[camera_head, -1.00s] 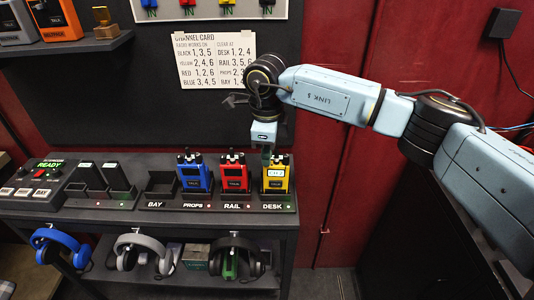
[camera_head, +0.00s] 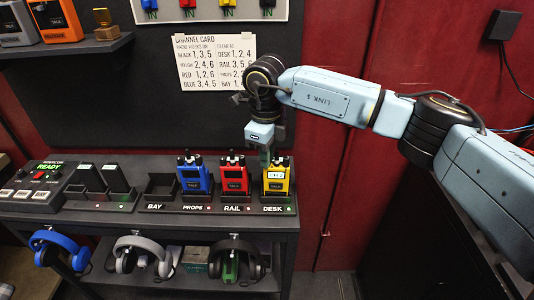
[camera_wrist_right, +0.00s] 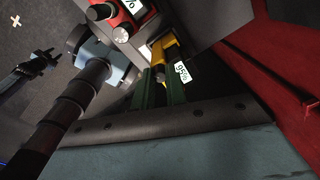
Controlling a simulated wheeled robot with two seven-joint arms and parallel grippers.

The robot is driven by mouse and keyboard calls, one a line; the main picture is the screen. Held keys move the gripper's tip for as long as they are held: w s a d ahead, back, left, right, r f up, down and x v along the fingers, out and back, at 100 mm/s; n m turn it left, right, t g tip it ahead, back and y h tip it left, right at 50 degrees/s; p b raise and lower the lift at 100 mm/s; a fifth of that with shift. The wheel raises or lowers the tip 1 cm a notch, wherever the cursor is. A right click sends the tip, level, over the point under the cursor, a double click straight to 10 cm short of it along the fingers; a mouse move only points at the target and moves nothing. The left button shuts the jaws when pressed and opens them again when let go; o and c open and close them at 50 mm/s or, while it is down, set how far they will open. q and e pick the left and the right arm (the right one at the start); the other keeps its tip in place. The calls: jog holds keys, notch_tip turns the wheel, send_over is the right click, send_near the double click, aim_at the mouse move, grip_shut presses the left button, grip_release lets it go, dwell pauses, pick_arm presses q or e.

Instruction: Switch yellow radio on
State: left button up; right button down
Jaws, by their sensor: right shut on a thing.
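The yellow radio (camera_head: 276,180) stands upright in the dock slot marked DESK, at the right end of the row. Its small screen is lit, with text too small to read surely. My right gripper (camera_head: 265,163) points down at the top of this radio, on its left side. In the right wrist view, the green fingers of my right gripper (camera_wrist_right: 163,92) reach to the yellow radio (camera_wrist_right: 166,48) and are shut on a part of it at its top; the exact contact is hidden. My left gripper is not in view.
A red radio (camera_head: 233,181) stands close to the left in RAIL, and a blue radio (camera_head: 195,178) in PROPS. The BAY slot (camera_head: 160,188) is empty. Headphones (camera_head: 237,258) hang below the shelf. A channel card (camera_head: 214,62) is on the wall behind.

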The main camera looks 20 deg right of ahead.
jog(key=c, duration=1.4)
grip_release()
notch_tip(320, 180, up, 13)
jog(key=shift+s+r, duration=0.15)
jog(key=shift+r, duration=0.05)
jog(key=shift+a, duration=0.1)
